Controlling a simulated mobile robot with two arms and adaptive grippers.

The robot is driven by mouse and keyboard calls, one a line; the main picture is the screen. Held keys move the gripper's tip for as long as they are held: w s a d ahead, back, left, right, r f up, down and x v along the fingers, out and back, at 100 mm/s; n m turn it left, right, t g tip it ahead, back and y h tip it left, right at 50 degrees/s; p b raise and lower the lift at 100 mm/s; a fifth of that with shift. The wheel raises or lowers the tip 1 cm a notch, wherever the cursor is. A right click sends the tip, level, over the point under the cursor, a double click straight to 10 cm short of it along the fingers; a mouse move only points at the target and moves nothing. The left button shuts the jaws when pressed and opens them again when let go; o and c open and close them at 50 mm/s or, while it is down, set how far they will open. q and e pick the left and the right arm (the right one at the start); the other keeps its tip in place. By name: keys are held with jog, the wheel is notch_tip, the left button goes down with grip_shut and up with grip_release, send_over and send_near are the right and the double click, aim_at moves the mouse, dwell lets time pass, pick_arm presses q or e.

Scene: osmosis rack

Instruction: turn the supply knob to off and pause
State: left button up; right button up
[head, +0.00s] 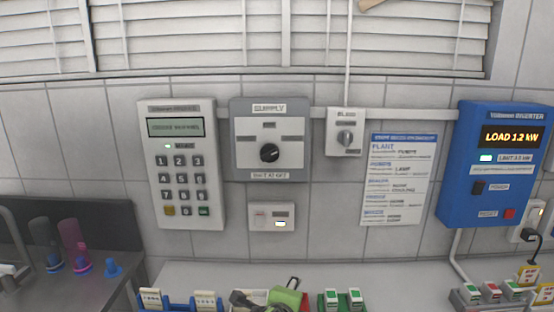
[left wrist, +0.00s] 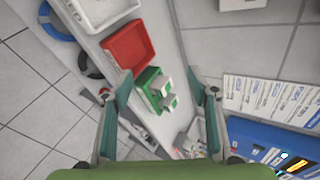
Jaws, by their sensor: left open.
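The supply knob (head: 269,152) is a black round dial on a grey wall panel labelled SUPPLY (head: 240,140).
A keypad unit (head: 181,165) is left of the panel. A smaller switch (head: 345,133), a paper notice (head: 396,180) and a blue inverter (head: 492,165) are to its right. A wall switch (head: 271,217) is below. A red tray (left wrist: 128,47) and green-based blocks (left wrist: 155,90) stand on the counter.

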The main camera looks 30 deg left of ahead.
pick_arm(q)
jog(key=w+a+r+m+t+y, duration=0.2)
jog(key=a+r+m, duration=0.1)
jog(key=r, duration=0.7)
jog(key=w+a+r+m+t+y, duration=0.1)
jog(key=w+a+r+m+t, duration=0.15)
jog(key=r, duration=0.65)
jog(key=m+y, duration=0.3)
send_near(268, 155)
jog(key=shift+n+t, duration=0.25)
jog(key=p+x, duration=0.3)
jog(key=x, duration=0.6)
jog(key=shift+a+f+p, duration=0.1)
jog(key=shift+p, duration=0.25)
pick_arm(e)
jog(key=r, duration=0.3)
jog(key=shift+a+r, duration=0.35)
jog(key=shift+a, duration=0.05)
pick_arm(q)
jog(key=c, duration=1.1)
pick_arm(e)
jog(key=shift+a, duration=0.2)
